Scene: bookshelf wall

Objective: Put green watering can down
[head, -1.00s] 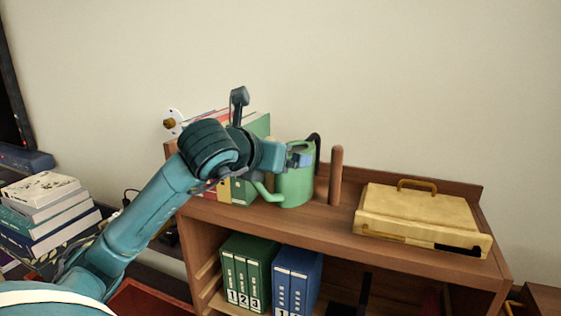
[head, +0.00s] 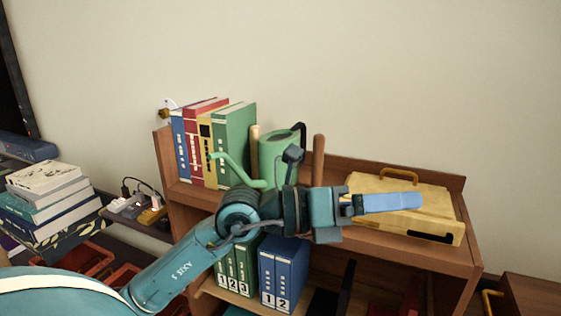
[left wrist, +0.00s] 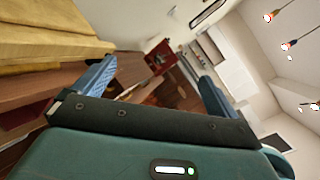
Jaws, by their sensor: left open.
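The green watering can (head: 279,152) stands upright on the top board of the bookshelf, with a black handle and a spout pointing left. It is between two wooden pegs, right of a row of books. My left arm passes in front of its lower part. My left gripper (head: 385,203) is in front of the shelf, to the right of the can and apart from it, before the yellow case. In the left wrist view the blue fingers of my left gripper (left wrist: 155,85) are spread wide with nothing between them. My right gripper is not in view.
A yellow case (head: 408,190) lies on the right of the shelf top (head: 455,250); it also shows close in the left wrist view (left wrist: 45,45). Upright books (head: 234,140) stand at the left end. Blue binders (head: 284,275) fill part of the lower shelf. A book stack (head: 55,205) is at far left.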

